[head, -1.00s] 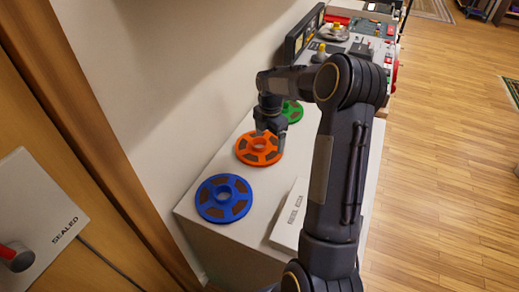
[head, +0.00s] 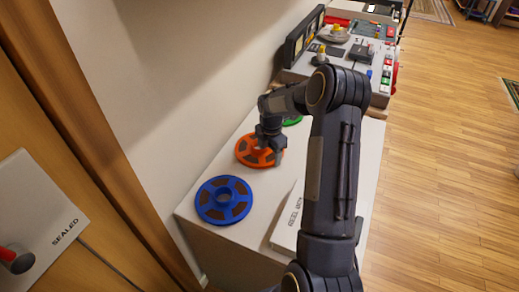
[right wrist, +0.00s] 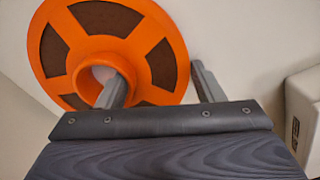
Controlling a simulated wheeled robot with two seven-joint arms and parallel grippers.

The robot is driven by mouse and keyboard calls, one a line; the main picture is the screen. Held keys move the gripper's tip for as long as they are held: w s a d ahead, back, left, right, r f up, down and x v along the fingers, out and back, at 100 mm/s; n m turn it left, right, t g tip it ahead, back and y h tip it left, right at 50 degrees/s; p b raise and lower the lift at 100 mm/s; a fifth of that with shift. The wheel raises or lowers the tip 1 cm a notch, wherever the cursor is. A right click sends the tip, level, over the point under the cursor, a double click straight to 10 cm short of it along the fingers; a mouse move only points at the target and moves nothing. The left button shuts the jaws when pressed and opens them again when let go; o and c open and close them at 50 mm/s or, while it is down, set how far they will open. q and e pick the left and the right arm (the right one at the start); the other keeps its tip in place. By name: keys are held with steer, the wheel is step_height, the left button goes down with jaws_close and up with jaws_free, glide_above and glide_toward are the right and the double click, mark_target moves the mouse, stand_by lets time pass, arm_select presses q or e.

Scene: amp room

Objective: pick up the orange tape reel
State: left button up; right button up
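The orange tape reel (head: 246,158) lies flat on the white cabinet top, between a blue reel and a green one. My right gripper (head: 271,146) is low over the reel's right side and hides part of it. In the right wrist view the orange reel (right wrist: 66,20) fills the upper left. There my right gripper's fingers (right wrist: 160,88) are apart, one at the hub hole and one just outside the rim. Whether they touch the reel I cannot tell. My left gripper is not in view.
The blue reel (head: 224,200) lies nearer on the cabinet top (head: 262,192); the green reel (head: 292,121) is farther back, mostly hidden. A white box (head: 287,222) lies at the right. A control console (head: 345,65) stands beyond. A wall (head: 180,80) borders the left.

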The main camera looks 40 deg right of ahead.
steer(key=c, duration=0.7)
